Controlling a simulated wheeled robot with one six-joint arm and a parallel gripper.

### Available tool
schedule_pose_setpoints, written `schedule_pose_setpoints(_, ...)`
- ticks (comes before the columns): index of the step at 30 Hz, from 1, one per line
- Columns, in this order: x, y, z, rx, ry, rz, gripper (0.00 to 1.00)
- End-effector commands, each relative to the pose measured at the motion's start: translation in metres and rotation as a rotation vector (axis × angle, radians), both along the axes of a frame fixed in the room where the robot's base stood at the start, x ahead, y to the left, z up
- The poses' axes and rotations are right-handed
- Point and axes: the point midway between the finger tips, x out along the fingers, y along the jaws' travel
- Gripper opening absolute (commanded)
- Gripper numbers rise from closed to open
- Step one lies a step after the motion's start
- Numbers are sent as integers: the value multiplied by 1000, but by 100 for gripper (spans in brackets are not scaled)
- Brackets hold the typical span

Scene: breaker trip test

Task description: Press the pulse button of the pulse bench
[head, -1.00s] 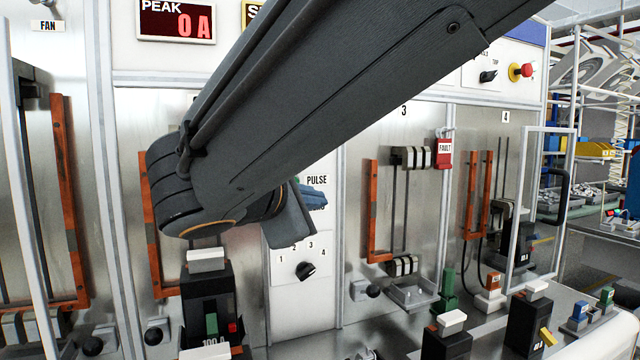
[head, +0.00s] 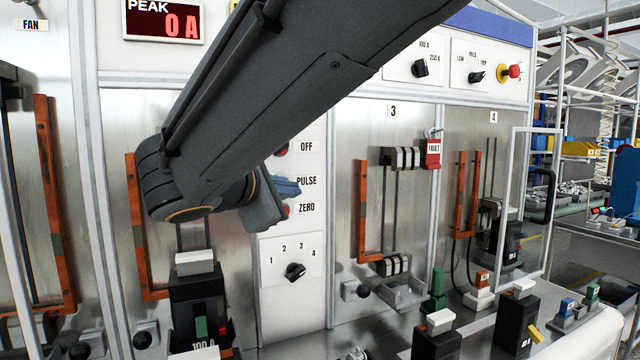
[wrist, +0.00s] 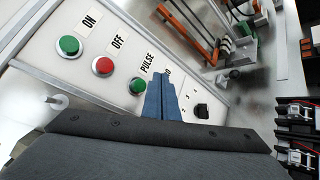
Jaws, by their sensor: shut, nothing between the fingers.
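The pulse button is a green round button (wrist: 137,85) beside the PULSE label (wrist: 148,63) in the wrist view. In the head view the label shows (head: 307,181), but the button is hidden behind my fingers. My gripper (wrist: 162,78) is shut and empty, its blue fingers together and pointing at the panel. In the wrist view the fingertips lie just right of the green button, over the ZERO position. In the head view my gripper (head: 298,187) is level with the PULSE label. I cannot tell whether it touches the panel.
A green ON button (wrist: 68,46) and a red OFF button (wrist: 103,66) are in the same row. A black selector knob (head: 295,271) sits below on the panel. The peak display (head: 163,20) reads 0 A. Breakers (head: 436,335) stand on the bench.

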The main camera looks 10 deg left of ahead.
Motion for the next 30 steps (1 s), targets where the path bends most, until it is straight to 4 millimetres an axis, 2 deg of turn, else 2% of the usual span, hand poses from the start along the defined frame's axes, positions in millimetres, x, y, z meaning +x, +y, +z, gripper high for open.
schedule_pose_setpoints(3, 12, 7, -1, 0, 0, -1, 0)
schedule_pose_setpoints(10, 26, 15, 0, 1, -1, -1, 0)
schedule_pose_setpoints(30, 28, 17, 0, 0, 0, 0, 0)
